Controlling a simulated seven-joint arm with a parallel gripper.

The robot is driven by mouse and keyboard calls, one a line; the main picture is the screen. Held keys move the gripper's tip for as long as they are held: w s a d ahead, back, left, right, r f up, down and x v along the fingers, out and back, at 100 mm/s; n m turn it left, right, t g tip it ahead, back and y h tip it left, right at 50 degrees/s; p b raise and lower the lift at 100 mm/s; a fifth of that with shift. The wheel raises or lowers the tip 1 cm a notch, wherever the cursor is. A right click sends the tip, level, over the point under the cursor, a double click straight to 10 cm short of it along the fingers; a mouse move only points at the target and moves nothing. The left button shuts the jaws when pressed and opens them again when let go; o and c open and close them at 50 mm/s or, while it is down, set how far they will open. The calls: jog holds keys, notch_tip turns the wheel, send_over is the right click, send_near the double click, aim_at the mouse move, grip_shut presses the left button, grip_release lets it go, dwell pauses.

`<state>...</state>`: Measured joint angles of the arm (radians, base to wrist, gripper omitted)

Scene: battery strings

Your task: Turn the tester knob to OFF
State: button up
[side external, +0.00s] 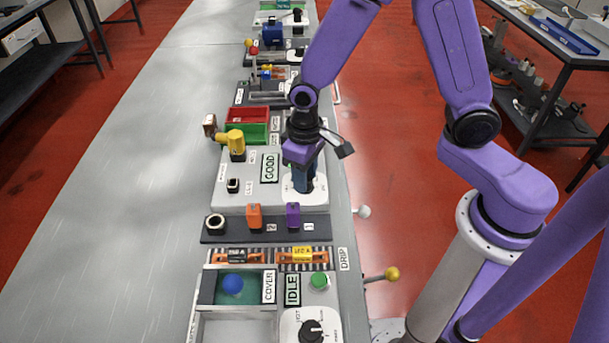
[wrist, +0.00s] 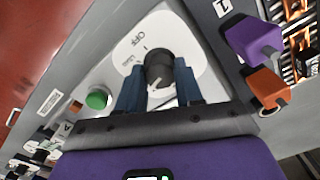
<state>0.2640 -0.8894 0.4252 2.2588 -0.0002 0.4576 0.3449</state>
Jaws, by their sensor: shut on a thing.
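The tester knob (wrist: 158,67) is black and sits on a white dial plate (wrist: 190,38) marked OFF near its upper left edge in the wrist view. The blue fingers of my gripper (wrist: 158,86) are shut on the knob, one on each side. I cannot clearly tell which mark the knob points at. In the side external view my gripper (side external: 303,182) reaches down onto the white dial plate (side external: 289,190) of the grey tester, and the fingers hide the knob there. A display beside it reads GOOD (side external: 269,167).
An orange piece (side external: 254,216) and a purple piece (side external: 293,215) stand on a dark strip in front of the tester. Another black knob (side external: 311,330) is at the near end.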

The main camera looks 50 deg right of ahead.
jog(key=m, duration=0.5)
jog(key=shift+m, duration=0.4)
jog(key=m, duration=0.5)
jog(key=shift+m, duration=0.3)
